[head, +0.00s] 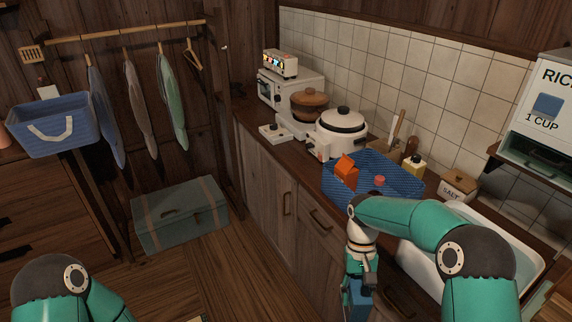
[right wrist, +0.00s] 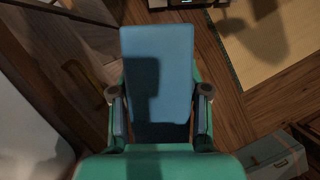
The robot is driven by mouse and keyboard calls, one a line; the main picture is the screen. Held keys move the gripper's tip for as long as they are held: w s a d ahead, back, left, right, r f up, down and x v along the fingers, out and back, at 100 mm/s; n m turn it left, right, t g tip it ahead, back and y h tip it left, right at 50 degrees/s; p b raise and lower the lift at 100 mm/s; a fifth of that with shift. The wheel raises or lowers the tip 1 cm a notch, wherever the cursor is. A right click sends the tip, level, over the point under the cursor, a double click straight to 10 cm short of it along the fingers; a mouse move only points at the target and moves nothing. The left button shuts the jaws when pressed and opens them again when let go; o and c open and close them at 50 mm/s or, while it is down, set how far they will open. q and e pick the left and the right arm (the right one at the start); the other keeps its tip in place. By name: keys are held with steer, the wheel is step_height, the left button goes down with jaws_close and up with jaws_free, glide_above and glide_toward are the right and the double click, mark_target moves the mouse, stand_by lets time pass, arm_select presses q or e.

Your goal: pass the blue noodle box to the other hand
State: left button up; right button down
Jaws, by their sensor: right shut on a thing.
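The blue noodle box (right wrist: 157,70) fills the middle of the right wrist view, between the two fingers of my right gripper (right wrist: 159,98). The gripper is shut on the box's sides. In the head view my right gripper (head: 360,282) hangs down in front of the counter cabinets. Part of the blue noodle box (head: 357,304) shows at its fingers, and the rest is cut off by the lower edge. Only a teal part of my left arm shows at bottom left. My left gripper is out of view.
A rice cooker (head: 341,128) stands behind. A green trunk (head: 180,215) lies on the floor. The floor between my arms looks clear.

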steer(key=shift+n, duration=0.3)
